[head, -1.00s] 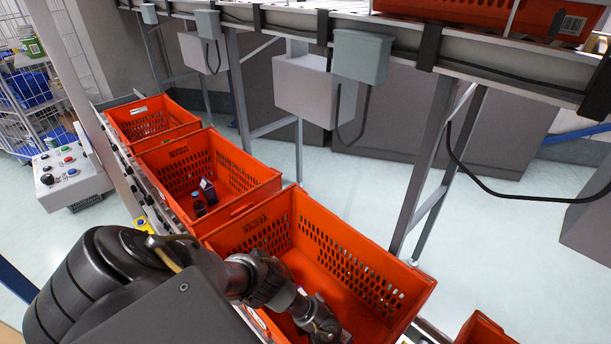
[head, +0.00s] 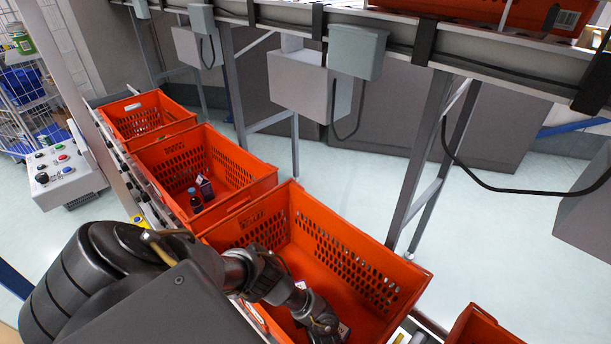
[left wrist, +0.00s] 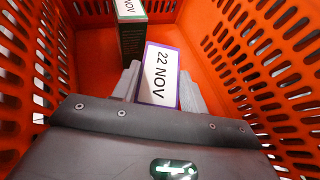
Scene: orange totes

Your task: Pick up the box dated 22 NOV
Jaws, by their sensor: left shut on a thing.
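The box dated 22 NOV (left wrist: 158,75) has a white label with dark print and purple edges. In the left wrist view it sits between the grey fingers of my left gripper (left wrist: 158,92), which is shut on it inside the nearest orange tote (head: 345,235). In the head view my left arm reaches down into this tote; the gripper (head: 330,335) is at the lower picture edge and the box is mostly hidden there. A second box (left wrist: 131,35), dark green with a white label ending in NOV, stands just beyond. My right gripper is not in view.
Two more orange totes stand in a row behind; the middle tote (head: 262,185) holds a small bottle (head: 195,203) and a small carton (head: 205,186). Another tote (head: 485,325) is at lower right. The perforated tote walls (left wrist: 290,60) rise close on both sides of my gripper.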

